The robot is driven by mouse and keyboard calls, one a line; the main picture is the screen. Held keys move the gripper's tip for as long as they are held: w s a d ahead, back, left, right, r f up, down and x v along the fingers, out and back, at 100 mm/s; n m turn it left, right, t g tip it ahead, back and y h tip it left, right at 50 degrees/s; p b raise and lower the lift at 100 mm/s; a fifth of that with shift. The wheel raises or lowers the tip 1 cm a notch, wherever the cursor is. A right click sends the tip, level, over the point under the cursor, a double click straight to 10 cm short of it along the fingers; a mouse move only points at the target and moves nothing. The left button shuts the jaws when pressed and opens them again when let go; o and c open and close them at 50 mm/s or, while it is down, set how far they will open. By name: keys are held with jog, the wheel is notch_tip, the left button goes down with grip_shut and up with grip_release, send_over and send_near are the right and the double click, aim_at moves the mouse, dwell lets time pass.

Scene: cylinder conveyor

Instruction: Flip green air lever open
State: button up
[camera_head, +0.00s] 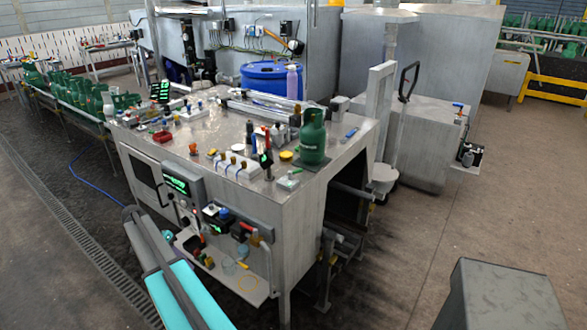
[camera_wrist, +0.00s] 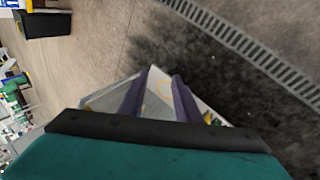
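I cannot make out a green air lever for sure in either view. Small valves and fittings (camera_head: 217,213) sit on the front of the metal workbench (camera_head: 275,240), below a black box with a green lit display (camera_head: 183,185). Beyond the fingers lies a pale shelf (camera_wrist: 158,72) with an orange ring. My teal arm shows at the lower left of the head view.
A dark green gas cylinder (camera_head: 313,138) stands on the bench top among bottles and small tools. Green cylinders (camera_head: 90,95) line a conveyor at the left. A floor drain grate (camera_head: 75,220) runs along the left. Open floor (camera_head: 460,210) lies to the right.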

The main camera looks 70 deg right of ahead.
jog(key=s+d+r+m, duration=0.2)
jog(key=s+d+r, duration=0.1)
jog(key=d+r, duration=0.75)
jog(key=s+d+r+m, duration=0.2)
jog(key=d+r+m, duration=0.1)
jog(key=d+r, duration=0.7)
jog(key=s+d+r+m+t, duration=0.1)
jog(key=s+d+r+m, duration=0.2)
jog(key=s+d+r, duration=1.2)
jog(key=s+r, duration=0.3)
jog(key=shift+d+m+h+p, duration=0.3)
jog(key=shift+m+p, duration=0.05)
jog(key=shift+m, duration=0.05)
jog(key=shift+p+x, duration=2.1)
jog(key=shift+x, duration=4.75)
jog(key=shift+w, duration=0.2)
grip_shut()
